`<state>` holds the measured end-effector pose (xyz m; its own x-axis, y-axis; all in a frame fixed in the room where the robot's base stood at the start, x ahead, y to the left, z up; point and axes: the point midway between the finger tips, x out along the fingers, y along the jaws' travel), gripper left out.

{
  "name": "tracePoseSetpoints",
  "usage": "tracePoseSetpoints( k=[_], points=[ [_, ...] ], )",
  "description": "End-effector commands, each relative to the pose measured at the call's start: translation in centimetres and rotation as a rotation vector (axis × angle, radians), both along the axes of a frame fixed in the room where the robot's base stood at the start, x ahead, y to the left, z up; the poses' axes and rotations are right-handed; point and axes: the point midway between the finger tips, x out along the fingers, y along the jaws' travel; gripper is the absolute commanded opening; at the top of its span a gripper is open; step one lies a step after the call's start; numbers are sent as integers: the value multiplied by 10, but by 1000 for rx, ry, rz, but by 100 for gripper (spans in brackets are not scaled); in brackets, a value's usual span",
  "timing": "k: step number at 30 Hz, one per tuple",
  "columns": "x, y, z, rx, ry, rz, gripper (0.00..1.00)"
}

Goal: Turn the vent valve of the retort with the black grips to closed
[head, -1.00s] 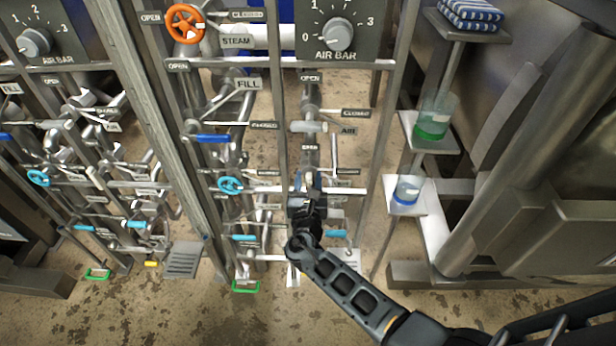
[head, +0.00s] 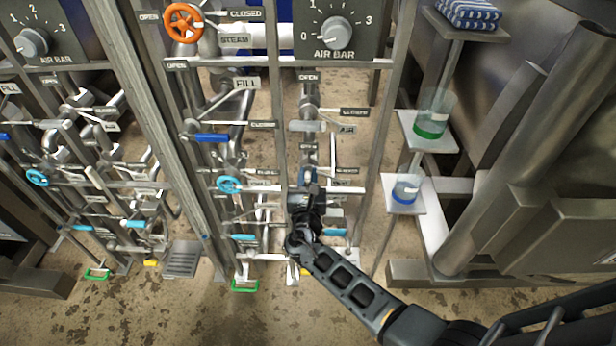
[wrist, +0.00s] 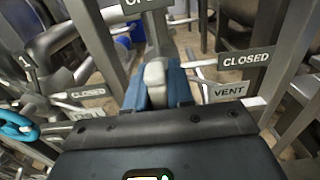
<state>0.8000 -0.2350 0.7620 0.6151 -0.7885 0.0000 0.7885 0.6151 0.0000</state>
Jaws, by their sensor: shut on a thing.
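My gripper (wrist: 157,88) has its blue fingers shut on a pale grey lever handle (wrist: 155,72), the vent valve's grip. In the wrist view the VENT plate (wrist: 229,90) and the CLOSED plate (wrist: 247,59) stand to the right of the handle, and part of an OPEN plate (wrist: 140,4) shows above it. The handle's tip stands up between the fingers, and its lower part and the valve body are hidden. In the head view my gripper (head: 307,182) is low in the right pipe bay, covering most of the valve. No black grips can be made out.
A grey AIR lever (head: 308,126) sits above my gripper. A light-blue handwheel (head: 229,184) and a blue FILL lever (head: 212,138) are to the left. Upright frame posts flank the bay closely. Shelves with a green-bottomed beaker (head: 432,120) and a blue-bottomed beaker (head: 406,188) stand at right.

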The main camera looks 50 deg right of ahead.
Motion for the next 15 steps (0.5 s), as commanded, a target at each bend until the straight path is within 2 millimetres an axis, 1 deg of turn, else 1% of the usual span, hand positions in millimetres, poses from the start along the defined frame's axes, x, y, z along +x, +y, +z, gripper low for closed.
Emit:
tracePoseSetpoints(
  k=[8,15],
  points=[
    [-1,0,-2,26,-34,0,0],
    [-2,-1,-5,114,-147,1,0]
  ],
)
